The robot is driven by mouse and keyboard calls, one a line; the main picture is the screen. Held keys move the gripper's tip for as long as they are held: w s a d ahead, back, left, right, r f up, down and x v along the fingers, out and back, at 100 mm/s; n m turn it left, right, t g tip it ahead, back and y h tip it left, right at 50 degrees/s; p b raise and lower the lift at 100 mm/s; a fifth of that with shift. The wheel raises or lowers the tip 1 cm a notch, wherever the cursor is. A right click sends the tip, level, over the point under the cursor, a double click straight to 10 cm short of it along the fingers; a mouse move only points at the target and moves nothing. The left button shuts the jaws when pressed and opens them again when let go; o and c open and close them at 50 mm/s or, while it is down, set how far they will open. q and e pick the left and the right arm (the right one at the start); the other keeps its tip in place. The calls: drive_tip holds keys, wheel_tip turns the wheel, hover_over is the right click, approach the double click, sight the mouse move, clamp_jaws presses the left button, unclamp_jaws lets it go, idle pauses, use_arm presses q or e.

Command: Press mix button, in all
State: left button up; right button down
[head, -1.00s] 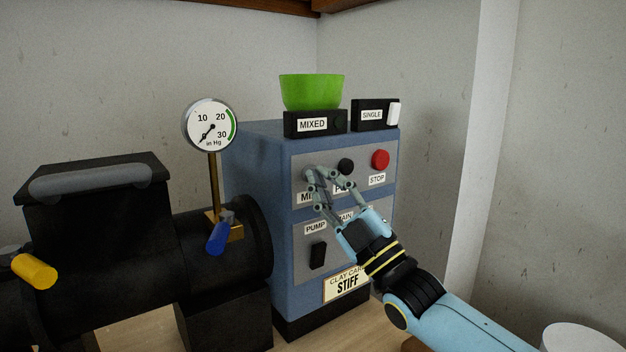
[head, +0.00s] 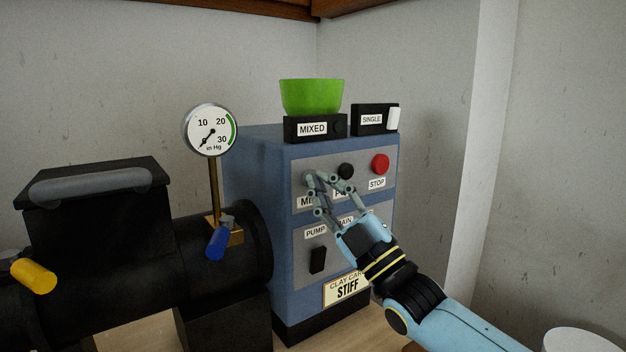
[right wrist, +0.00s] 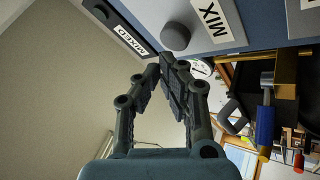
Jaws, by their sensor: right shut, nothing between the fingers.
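The blue control cabinet (head: 258,165) carries a grey panel with the MIX label (head: 305,201), partly covered by my right gripper's fingers in the head view. My right gripper (head: 311,180) is in front of the panel's upper left, over the place of the mix button. In the right wrist view the round grey mix button (right wrist: 175,37) sits beside the MIX label (right wrist: 213,20). The shut, empty fingertips (right wrist: 166,64) are close to it; I cannot tell whether they touch. A black button (head: 346,171) and a red STOP button (head: 381,164) are to the right. My left gripper is not in view.
A MIXED box (head: 314,127) under a green bowl (head: 311,96) and a SINGLE box (head: 374,119) with a white switch stand on the cabinet. A pressure gauge (head: 210,130) and black machine (head: 100,230) are at left. A PUMP switch (head: 318,260) is below.

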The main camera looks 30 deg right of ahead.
drive_tip(key=shift+w, duration=0.15)
drive_tip(key=shift+w, duration=0.3)
idle(0.3)
drive_tip(key=shift+w+b, duration=0.45)
drive_tip(key=shift+w, duration=0.2)
idle(1.3)
drive_tip(key=shift+s, duration=0.15)
drive_tip(key=shift+s+p, duration=0.25)
drive_tip(key=shift+p, duration=0.05)
drive_tip(key=shift+s, duration=0.6)
drive_tip(key=shift+s+p, duration=0.1)
drive_tip(key=shift+p, duration=0.25)
drive_tip(key=s+p, duration=0.1)
drive_tip(key=s, duration=0.1)
drive_tip(key=s+p, duration=0.1)
drive_tip(key=s, duration=0.2)
drive_tip(key=shift+d, duration=0.2)
